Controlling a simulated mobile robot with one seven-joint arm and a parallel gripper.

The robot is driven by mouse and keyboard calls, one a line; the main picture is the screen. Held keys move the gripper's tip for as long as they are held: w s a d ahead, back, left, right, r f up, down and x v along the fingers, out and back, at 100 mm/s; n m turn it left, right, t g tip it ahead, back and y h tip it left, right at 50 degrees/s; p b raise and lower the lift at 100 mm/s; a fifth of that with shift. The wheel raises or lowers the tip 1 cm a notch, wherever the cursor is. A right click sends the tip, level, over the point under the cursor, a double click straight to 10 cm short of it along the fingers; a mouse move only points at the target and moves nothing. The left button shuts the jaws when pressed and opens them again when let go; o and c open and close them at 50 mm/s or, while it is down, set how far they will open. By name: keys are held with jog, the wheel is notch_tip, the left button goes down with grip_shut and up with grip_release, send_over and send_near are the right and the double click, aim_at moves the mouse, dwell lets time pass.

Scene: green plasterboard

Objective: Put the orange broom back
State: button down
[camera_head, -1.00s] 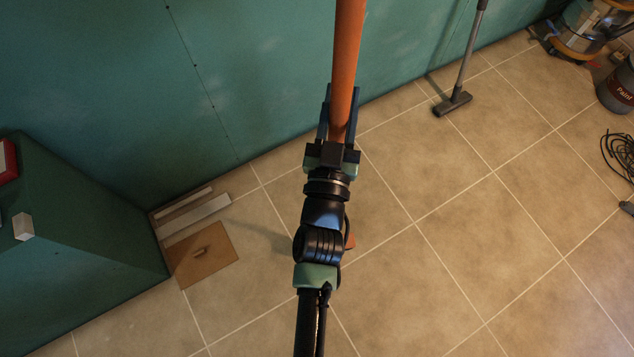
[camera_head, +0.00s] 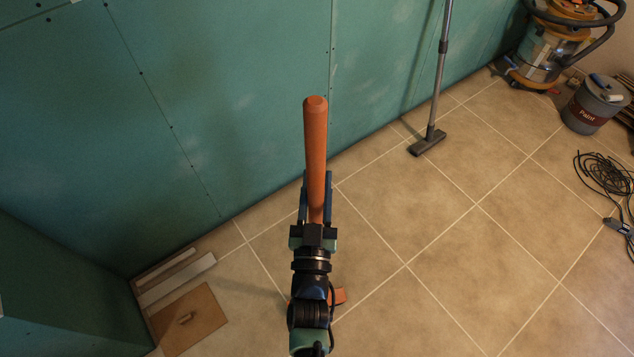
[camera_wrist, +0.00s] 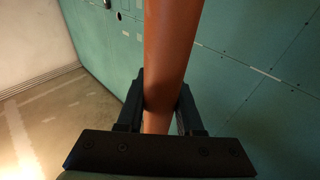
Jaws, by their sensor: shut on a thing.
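The orange broom (camera_head: 315,150) has a round orange handle, its top end visible in the head view. My gripper (camera_head: 315,195) is shut on this handle, with one dark finger on each side. In the wrist view the handle (camera_wrist: 170,50) runs up between the fingers of my gripper (camera_wrist: 160,105). A small orange piece (camera_head: 338,296) shows low beside my arm, probably the broom's lower end; most of the lower part is hidden behind my arm.
A green plasterboard wall (camera_head: 230,100) stands behind the handle. A vacuum wand (camera_head: 437,90) leans there to the right. A vacuum cleaner (camera_head: 540,55), paint bucket (camera_head: 590,108) and coiled cable (camera_head: 603,175) are at right. Boards (camera_head: 188,318) lie lower left. Middle-right floor tiles are clear.

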jog(key=shift+r, duration=0.1)
jog(key=c, duration=0.6)
grip_release()
jog(key=shift+f, duration=0.3)
jog(key=shift+o, duration=0.2)
jog(key=b+v, duration=0.2)
jog(key=v, duration=1)
jog(key=shift+r, duration=0.2)
